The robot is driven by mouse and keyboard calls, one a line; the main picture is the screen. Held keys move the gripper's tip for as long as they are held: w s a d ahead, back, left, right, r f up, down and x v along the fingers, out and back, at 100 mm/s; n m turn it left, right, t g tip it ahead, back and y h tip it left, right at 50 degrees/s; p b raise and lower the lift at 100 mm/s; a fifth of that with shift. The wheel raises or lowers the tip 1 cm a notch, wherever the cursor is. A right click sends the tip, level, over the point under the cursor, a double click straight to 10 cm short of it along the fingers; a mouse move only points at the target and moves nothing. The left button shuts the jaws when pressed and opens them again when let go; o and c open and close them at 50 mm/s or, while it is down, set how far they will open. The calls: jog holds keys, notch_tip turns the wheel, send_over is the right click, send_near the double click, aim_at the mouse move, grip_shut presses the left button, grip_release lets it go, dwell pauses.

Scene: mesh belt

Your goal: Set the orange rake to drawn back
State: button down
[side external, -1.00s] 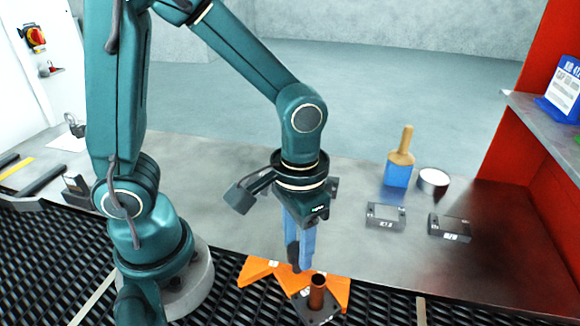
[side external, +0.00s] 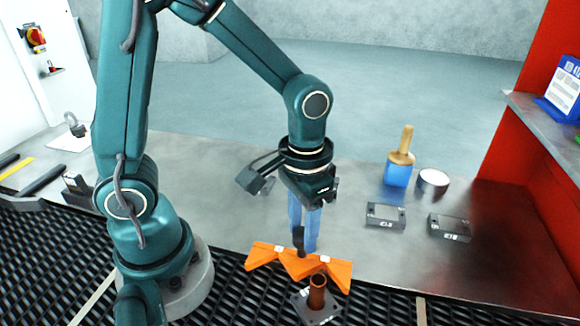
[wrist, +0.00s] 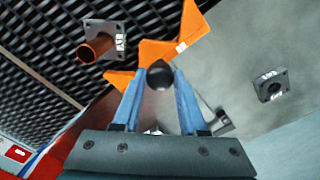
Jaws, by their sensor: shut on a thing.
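The orange rake (side external: 268,254) lies along the border between the black mesh belt and the metal table, with pointed lobes. It also shows at the top of the wrist view (wrist: 152,50). A dark upright knob (side external: 298,240) stands at its middle; its rounded end shows in the wrist view (wrist: 159,76). My gripper (side external: 303,240) points down with blue fingers shut on this knob. In the wrist view my gripper (wrist: 158,88) has one finger on each side of the knob. The knob's lower part is partly hidden.
A copper-brown tube on a dark square plate (side external: 317,295) stands on the mesh belt (side external: 450,311) close in front of the rake. Two grey blocks (side external: 385,215) (side external: 449,228), a blue brush (side external: 398,172) and a round tin (side external: 433,181) stand on the table to the right.

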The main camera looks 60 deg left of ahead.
jog(key=w+a, duration=1.1)
jog(key=shift+w+a, duration=0.35)
jog(key=c, duration=0.6)
grip_release()
jog(key=shift+o, duration=0.8)
jog(key=shift+d, duration=0.1)
notch_tip(320, 180, up, 5)
jog(key=shift+r, duration=0.1)
